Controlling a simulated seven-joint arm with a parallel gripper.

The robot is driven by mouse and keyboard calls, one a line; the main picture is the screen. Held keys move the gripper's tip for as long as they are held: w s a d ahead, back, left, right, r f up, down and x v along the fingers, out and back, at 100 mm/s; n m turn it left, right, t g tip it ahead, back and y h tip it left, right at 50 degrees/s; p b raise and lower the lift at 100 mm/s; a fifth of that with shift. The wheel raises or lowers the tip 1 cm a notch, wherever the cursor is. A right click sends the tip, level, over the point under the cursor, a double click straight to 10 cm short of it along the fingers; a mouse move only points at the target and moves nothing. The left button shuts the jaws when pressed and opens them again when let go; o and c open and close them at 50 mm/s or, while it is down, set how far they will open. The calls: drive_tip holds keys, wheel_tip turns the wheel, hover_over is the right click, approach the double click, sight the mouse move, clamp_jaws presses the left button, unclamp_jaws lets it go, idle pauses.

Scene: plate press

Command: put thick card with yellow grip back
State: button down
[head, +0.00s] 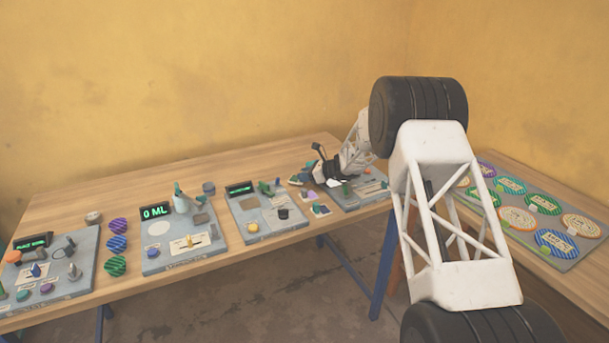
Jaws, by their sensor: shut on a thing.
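My gripper (307,176) is at the far right end of the long table, over the gap between two grey station boards. It is small in the head view and its fingers are partly hidden. It is shut on a small flat piece with a yellowish part (296,181) at its tip, which looks like the thick card with the yellow grip. Several small coloured cards (318,209) lie just below the gripper, between the boards. I cannot tell whether the held piece touches anything.
The right station board (365,199) lies under my arm. Another board (262,232) with a green display stands left of the cards. Further left are a "0 ML" board (157,262), striped discs (117,244) and another board. A side table at right holds a mat of round plates (557,243).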

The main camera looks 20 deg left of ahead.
drive_tip(key=c, duration=0.9)
unclamp_jaws()
drive_tip(key=shift+r, duration=0.15)
drive_tip(key=shift+r, duration=0.55)
drive_tip(key=v, duration=1.2)
drive_tip(key=shift+f, duration=0.15)
drive_tip(key=shift+d, duration=0.1)
drive_tip(key=shift+s, duration=0.1)
